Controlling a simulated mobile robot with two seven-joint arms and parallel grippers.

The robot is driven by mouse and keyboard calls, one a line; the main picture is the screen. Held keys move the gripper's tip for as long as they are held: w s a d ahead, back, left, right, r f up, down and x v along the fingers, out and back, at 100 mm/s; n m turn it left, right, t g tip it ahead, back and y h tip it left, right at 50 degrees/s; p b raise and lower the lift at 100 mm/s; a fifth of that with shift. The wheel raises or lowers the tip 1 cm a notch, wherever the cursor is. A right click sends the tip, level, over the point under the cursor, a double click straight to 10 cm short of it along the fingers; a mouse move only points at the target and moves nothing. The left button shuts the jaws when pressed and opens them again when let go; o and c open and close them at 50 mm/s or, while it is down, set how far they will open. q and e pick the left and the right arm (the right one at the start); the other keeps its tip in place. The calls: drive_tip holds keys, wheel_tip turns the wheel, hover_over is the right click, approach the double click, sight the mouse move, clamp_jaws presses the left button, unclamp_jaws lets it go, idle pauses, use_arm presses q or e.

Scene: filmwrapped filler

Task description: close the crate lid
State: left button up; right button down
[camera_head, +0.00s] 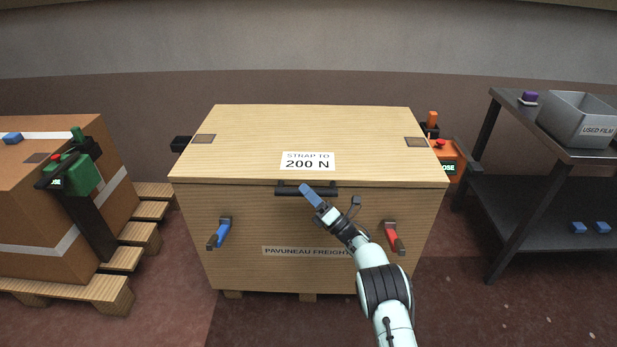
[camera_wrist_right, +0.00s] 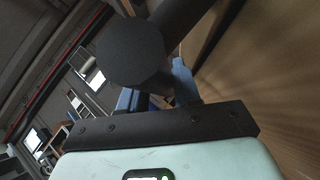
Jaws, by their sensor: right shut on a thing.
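The wooden crate (camera_head: 240,275) stands in the middle of the head view. Its lid (camera_head: 250,135) lies flat across the top, with a small gap or seam along the front edge. A dark bar handle (camera_head: 288,191) sits at the lid's front edge. My right gripper (camera_head: 312,193) is at this handle, shut on it; the handle's dark round end (camera_wrist_right: 130,52) fills much of the right wrist view in front of the blue fingers (camera_wrist_right: 182,82). A blue latch (camera_head: 221,233) and a red latch (camera_head: 392,238) are on the crate's front. My left gripper is not in view.
A strapped brown box (camera_head: 40,215) on a pallet, with a green tool (camera_head: 82,175) on it, stands at left. At right are a dark metal cart (camera_head: 520,205), a grey bin (camera_head: 575,118) and an orange device (camera_head: 445,158). Floor in front is clear.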

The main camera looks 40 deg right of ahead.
drive_tip(key=shift+w+f, duration=0.1)
drive_tip(key=shift+f, duration=0.45)
drive_tip(key=shift+f, duration=0.1)
drive_tip(key=c, duration=0.9)
unclamp_jaws()
drive_tip(key=shift+r, duration=0.2)
